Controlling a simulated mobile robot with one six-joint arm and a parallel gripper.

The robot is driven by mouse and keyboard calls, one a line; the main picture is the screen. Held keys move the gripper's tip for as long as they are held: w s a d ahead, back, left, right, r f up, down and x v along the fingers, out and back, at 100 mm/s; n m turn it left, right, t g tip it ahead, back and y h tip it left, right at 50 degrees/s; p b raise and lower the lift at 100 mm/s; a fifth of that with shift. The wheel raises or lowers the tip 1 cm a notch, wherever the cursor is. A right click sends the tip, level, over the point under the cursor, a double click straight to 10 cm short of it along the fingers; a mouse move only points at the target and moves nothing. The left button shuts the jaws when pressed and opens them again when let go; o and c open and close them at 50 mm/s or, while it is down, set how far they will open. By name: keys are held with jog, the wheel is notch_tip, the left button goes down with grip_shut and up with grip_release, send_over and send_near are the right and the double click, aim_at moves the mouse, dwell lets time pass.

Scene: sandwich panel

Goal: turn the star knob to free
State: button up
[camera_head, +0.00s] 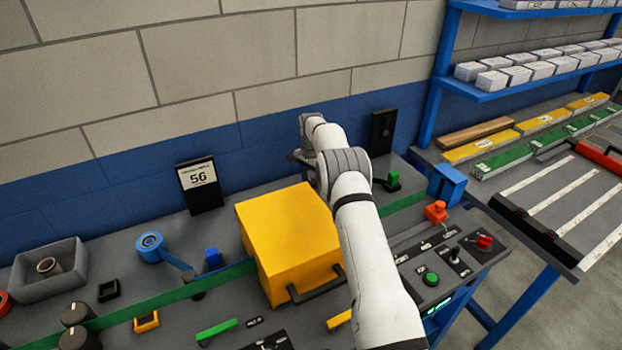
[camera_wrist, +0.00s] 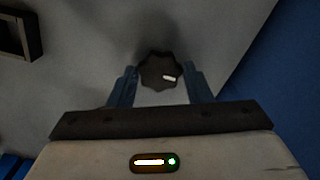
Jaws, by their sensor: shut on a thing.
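The star knob (camera_wrist: 158,66) is dark with a lobed rim and shows in the wrist view, upper middle. A short pale mark on its face sits toward the lower right. My gripper (camera_wrist: 161,75) has one blue finger on each side of the knob and is shut on it. No label for free can be read beside the knob. In the head view my white arm reaches toward the back of the bench; the knob and fingers are hidden there.
A yellow box (camera_head: 285,235) with a dark handle stands just left of my arm. A green knob (camera_head: 393,179) and a blue block (camera_head: 447,184) stand right of it. A card reading 56 (camera_head: 198,180) stands at the back. A dark square frame (camera_wrist: 18,36) shows in the wrist view.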

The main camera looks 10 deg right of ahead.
jog(key=shift+n+b, duration=0.3)
jog(key=shift+n, duration=0.1)
jog(key=shift+c, duration=0.4)
jog(key=n+b, duration=0.1)
jog(key=n, duration=0.2)
jog(key=n+b, duration=0.1)
jog(key=n, duration=0.8)
jog(key=shift+n+b, duration=0.35)
jog(key=shift+n, duration=0.05)
jog(key=n, duration=0.4)
jog(key=shift+n, duration=0.3)
jog(key=o, duration=1)
